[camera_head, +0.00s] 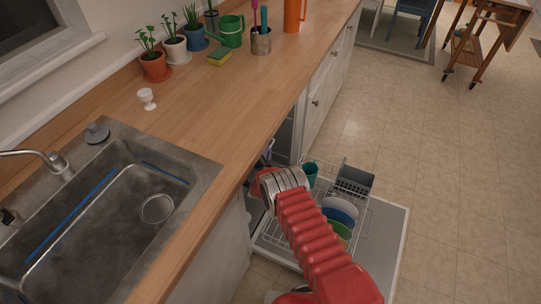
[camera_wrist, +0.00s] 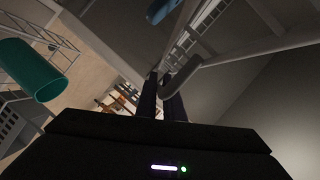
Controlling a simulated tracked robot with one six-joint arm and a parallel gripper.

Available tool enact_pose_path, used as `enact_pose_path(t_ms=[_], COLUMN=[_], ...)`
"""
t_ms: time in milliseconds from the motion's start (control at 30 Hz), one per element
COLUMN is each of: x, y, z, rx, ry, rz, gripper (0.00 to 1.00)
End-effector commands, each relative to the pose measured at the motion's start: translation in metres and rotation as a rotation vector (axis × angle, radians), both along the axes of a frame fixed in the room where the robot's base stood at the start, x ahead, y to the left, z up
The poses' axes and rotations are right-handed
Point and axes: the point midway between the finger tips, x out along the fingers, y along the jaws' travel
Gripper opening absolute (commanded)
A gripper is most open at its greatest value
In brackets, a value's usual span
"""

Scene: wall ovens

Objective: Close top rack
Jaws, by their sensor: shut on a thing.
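The dishwasher stands open under the counter, its door (camera_head: 393,222) folded down. The top rack (camera_wrist: 235,48) shows as pale thick wires at the upper right of the wrist view. In the head view my arm and the counter hide most of it. My gripper (camera_wrist: 172,92) has its dark fingers close together on a wire of the top rack, near a bent end of it. In the head view my gripper (camera_head: 266,183) is at the dishwasher opening, just beyond the counter edge, with its fingertips hidden.
The lower rack (camera_head: 367,208) is out over the door, holding a teal cup (camera_head: 310,172), plates (camera_head: 341,210) and a grey cutlery basket (camera_head: 355,180). The teal cup is also at left in the wrist view (camera_wrist: 30,72). The counter (camera_head: 225,110) borders my arm.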

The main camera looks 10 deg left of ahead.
Motion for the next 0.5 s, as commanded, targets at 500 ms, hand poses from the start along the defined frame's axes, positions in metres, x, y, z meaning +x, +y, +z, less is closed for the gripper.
enact_pose_path(t_ms=[500], x=[-0.0018], y=[0.0029], z=[-0.0067], rx=[-0.004], ry=[0.013], rz=[-0.001], gripper=[0.10])
